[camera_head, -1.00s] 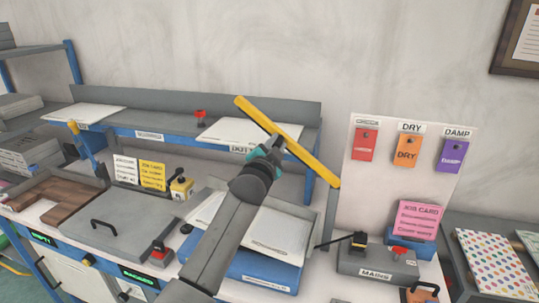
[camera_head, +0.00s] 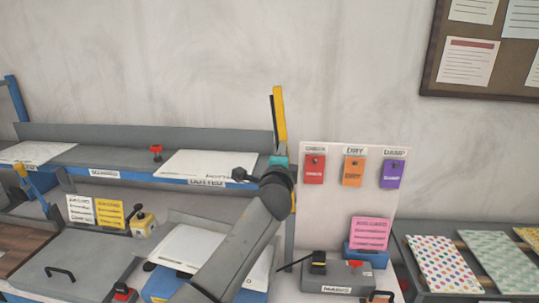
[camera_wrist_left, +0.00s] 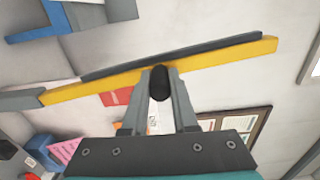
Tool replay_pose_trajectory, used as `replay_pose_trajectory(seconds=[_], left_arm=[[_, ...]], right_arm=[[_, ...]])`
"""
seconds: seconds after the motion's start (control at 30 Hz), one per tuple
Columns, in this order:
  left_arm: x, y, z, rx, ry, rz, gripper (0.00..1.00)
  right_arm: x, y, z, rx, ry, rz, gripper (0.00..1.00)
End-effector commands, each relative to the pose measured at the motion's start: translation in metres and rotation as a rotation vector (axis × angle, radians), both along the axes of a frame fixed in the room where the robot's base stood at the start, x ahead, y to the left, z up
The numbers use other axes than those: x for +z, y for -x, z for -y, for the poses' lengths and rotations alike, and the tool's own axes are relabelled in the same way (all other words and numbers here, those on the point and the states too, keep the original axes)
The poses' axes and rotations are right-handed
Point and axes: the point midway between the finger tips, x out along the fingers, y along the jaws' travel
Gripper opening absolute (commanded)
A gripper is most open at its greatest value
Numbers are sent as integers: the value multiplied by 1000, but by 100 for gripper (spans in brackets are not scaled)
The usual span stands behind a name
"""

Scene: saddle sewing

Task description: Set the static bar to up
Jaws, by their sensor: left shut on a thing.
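The static bar (camera_head: 279,114) is a long yellow bar with a dark grey strip along it. In the head view it stands nearly upright above the right end of the grey shelf, in front of the wall. In the left wrist view the bar (camera_wrist_left: 200,60) runs across the picture, with a grey piece at its left end. My left gripper (camera_wrist_left: 160,80) is shut on a black knob at the bar's middle; in the head view the gripper (camera_head: 279,160) is at the bar's lower visible part. The bar's lower end is hidden behind my wrist. My right gripper is not in view.
A board with red, orange and purple tags (camera_head: 353,172) stands right of the bar. Below it are a grey MAINS box (camera_head: 335,279) with a black lever and a pink card (camera_head: 370,233). White sheets (camera_head: 205,164) lie on the shelf.

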Motion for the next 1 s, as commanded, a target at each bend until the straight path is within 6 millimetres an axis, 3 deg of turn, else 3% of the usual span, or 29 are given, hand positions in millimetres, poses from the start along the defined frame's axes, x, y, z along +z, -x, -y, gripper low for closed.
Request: replay_pose_trajectory(seconds=[0.2,0.67,0.7,0.93,1.0], left_arm=[[6,0,12,-6,-48,12,0],[6,1,15,-7,-59,14,0],[6,1,15,-7,-59,13,30],[4,1,14,-5,-58,9,56],[3,1,13,-4,-57,7,57]], right_arm=[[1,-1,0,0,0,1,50],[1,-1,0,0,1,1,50],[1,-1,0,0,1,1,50],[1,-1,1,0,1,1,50],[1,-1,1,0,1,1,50]])
